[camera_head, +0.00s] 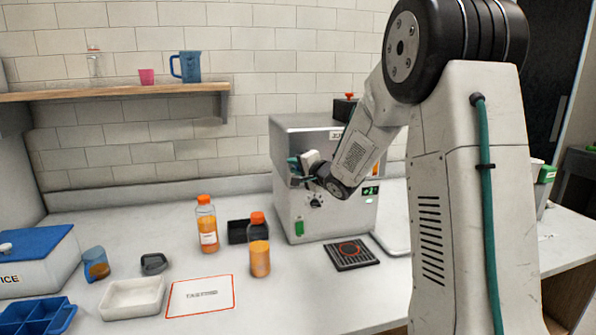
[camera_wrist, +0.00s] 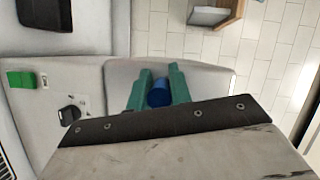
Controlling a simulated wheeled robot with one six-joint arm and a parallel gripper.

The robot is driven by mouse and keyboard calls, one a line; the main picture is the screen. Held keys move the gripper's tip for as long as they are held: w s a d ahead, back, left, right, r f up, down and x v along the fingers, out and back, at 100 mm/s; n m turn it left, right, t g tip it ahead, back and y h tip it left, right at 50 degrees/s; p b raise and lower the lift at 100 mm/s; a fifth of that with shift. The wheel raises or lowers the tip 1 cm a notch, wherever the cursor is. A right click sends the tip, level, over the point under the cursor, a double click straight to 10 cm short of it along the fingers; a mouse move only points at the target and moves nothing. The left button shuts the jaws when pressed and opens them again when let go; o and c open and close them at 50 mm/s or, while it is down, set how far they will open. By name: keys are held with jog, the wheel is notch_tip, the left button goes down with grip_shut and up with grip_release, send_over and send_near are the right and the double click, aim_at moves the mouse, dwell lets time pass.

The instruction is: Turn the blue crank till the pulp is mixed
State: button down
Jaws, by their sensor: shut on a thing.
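The juicer (camera_head: 320,218) is a grey metal box standing on the counter against the tiled wall. My arm reaches across its front. My gripper (camera_wrist: 158,88) has green fingers, closed on the round blue crank (camera_wrist: 159,96) in the wrist view. The crank lies between the two fingers, in front of a light grey panel. In the head view my arm hides most of the crank and the gripper, though a bit of green finger shows at the juicer's upper front. The pulp is not visible.
Two orange-capped bottles (camera_head: 207,226) (camera_head: 259,247) stand left of the juicer near a black tray (camera_head: 238,231). A black drip grate (camera_head: 352,254) lies before the juicer. A white dish (camera_head: 132,298), a red-edged card (camera_head: 200,296) and a blue cup (camera_head: 95,263) are farther left.

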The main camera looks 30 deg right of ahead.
jog(key=m, duration=0.1)
jog(key=r+m+t, duration=0.1)
jog(key=m, duration=0.2)
jog(key=shift+a+r+t, duration=0.2)
jog(key=shift+r+t, duration=0.1)
jog(key=shift+r, duration=0.1)
jog(key=m, duration=0.1)
jog(key=r+m+t, duration=0.1)
jog(key=m, duration=0.2)
jog(key=shift+r, duration=0.25)
jog(key=m, duration=0.2)
jog(key=r+m+t+h, duration=0.1)
jog(key=m, duration=0.1)
jog(key=shift+d+r+t, duration=0.2)
jog(key=shift+d+t, duration=0.1)
jog(key=shift+d, duration=0.1)
jog(key=shift+s+d+r+m+t+h, duration=0.15)
jog(key=shift+m+h, duration=0.35)
jog(key=shift+m, duration=0.5)
jog(key=shift+d+r+m+t+h, duration=0.1)
jog(key=shift+d+r+m+h, duration=0.3)
jog(key=shift+m, duration=0.6)
jog(key=shift+s+d+r+m+t+h, duration=0.15)
jog(key=shift+m+h, duration=0.45)
jog(key=shift+m, duration=0.4)
jog(key=c, duration=1.3)
grip_release()
jog(key=shift+w, duration=0.1)
